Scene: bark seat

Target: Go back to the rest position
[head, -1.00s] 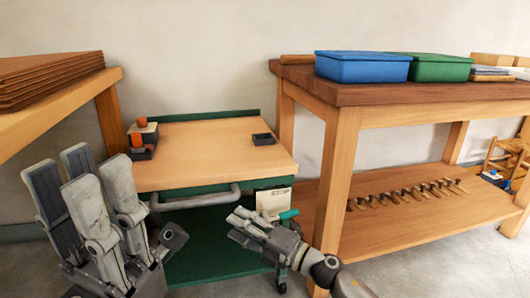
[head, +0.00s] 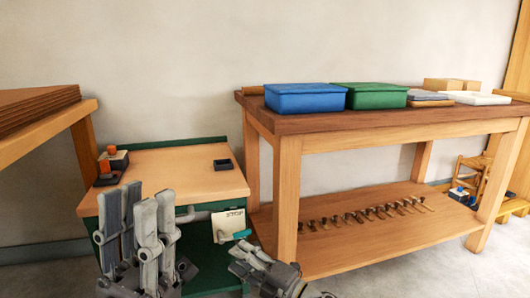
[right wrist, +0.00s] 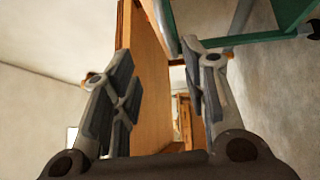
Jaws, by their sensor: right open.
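My left gripper (head: 138,205) stands upright at the lower left of the head view, in front of the cart. Its fingers are apart, with nothing seen between them. My right gripper (head: 245,258) is low in the head view, its fingers pointing left, just below the STOP card and in front of the cart's right side. In the right wrist view the right gripper (right wrist: 157,70) is open and empty. A wooden surface shows beyond its fingers. The arm links behind the left gripper are mostly out of view.
The green cart (head: 180,175) carries an orange-and-dark item (head: 112,165) and a small dark tray (head: 222,164). A STOP card (head: 228,227) hangs at its front. The workbench (head: 380,124) at right holds a blue bin (head: 305,99) and a green bin (head: 368,96). Clear floor (head: 400,275) lies front right.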

